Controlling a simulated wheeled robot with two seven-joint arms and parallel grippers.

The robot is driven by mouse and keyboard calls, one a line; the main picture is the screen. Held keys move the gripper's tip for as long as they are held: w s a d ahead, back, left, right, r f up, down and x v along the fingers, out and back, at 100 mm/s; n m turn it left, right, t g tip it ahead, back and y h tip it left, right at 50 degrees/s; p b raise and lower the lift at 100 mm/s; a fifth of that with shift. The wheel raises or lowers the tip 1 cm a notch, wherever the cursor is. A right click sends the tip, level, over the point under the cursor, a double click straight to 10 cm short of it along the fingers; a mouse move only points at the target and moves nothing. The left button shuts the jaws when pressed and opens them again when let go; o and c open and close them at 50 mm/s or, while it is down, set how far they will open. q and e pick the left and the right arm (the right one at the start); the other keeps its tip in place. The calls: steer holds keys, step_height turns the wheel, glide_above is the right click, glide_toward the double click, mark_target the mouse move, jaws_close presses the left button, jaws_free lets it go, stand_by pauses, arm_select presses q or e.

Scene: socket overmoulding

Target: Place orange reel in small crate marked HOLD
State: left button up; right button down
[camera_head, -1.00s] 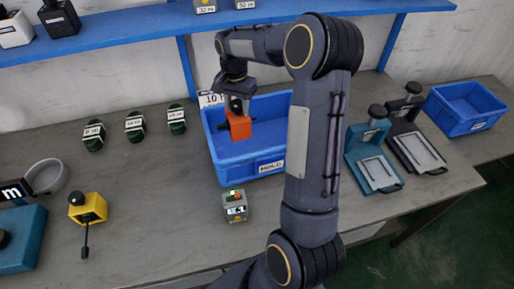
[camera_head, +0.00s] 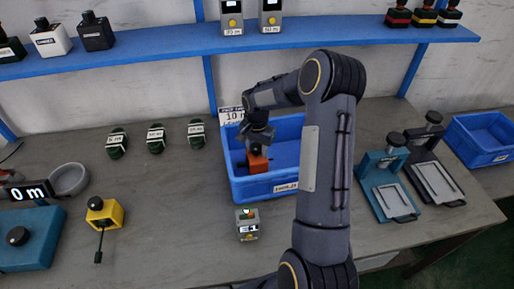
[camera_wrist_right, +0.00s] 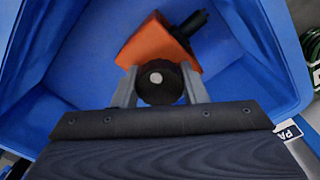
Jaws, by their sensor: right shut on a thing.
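The orange reel (camera_head: 256,164) looks like an orange block with a black knob on top. My right gripper (camera_head: 256,147) is shut on that knob, and the wrist view shows a finger on each side of it. The reel (camera_wrist_right: 150,45) is within the walls of a large blue crate (camera_head: 262,188), near its left side; I cannot tell whether it touches the floor. A smaller blue crate (camera_head: 484,157) stands at the far right of the bench; no HOLD mark is readable on it. My left gripper is not in view.
A grey-green device (camera_head: 247,226) stands in front of the large crate. Teal (camera_head: 387,190) and black (camera_head: 432,172) stands are between the crates. Green reels (camera_head: 156,140) and a yellow device (camera_head: 104,215) are at left. A blue shelf (camera_head: 300,36) runs above.

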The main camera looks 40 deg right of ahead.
steer(key=shift+f, duration=0.15)
steer(key=c, duration=0.9)
jaws_free()
steer(key=shift+o, duration=0.2)
